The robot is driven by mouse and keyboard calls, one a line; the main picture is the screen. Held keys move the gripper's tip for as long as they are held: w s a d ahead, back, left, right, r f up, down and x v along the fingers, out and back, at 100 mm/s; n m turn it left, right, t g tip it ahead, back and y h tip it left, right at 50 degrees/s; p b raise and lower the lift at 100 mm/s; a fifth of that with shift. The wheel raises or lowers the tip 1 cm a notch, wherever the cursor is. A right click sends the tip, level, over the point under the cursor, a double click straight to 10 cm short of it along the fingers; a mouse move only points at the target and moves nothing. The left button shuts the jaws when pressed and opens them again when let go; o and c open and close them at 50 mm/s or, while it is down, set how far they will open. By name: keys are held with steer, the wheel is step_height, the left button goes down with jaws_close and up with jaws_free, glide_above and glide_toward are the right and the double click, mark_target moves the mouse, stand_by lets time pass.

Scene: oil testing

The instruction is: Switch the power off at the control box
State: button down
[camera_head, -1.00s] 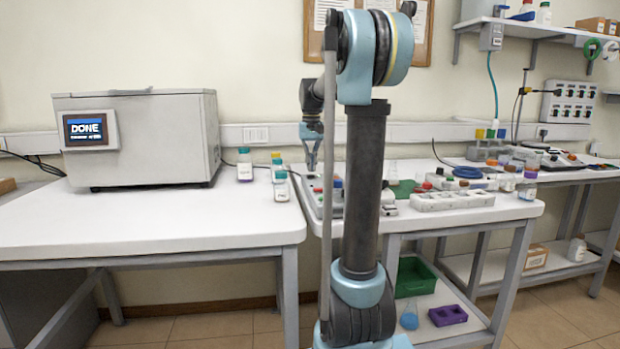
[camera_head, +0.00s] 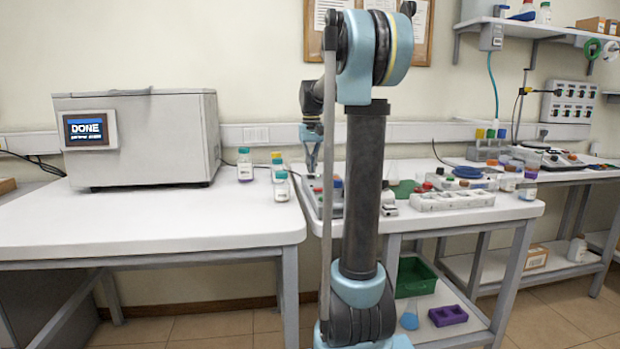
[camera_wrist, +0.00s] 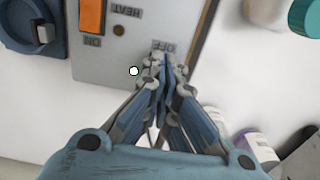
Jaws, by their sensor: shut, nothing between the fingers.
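The control box shows in the wrist view as a grey panel (camera_wrist: 130,55) with upside-down labels HEAT, ON and OFF. An orange rocker switch (camera_wrist: 92,16) sits near the ON label. A small white round spot (camera_wrist: 134,71) shows left of the fingers. My gripper (camera_wrist: 160,60) is shut and empty, its fingertips over the panel at the OFF label. They hide part of the panel there; I cannot tell whether they touch it. In the head view my gripper (camera_head: 311,171) points down at the left end of the right table, over the box, partly behind my arm.
A blue part with a grey knob (camera_wrist: 42,35) is beside the orange switch. Several bottles (camera_head: 278,180) stand just left of the box, near a grey machine (camera_head: 140,140) reading DONE. A white rack (camera_head: 452,200) lies to the right. The left table's front is clear.

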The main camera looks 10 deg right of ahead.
mark_target(311, 175)
steer(key=shift+f, duration=0.7)
stand_by(0.5)
steer(key=shift+r, duration=3.5)
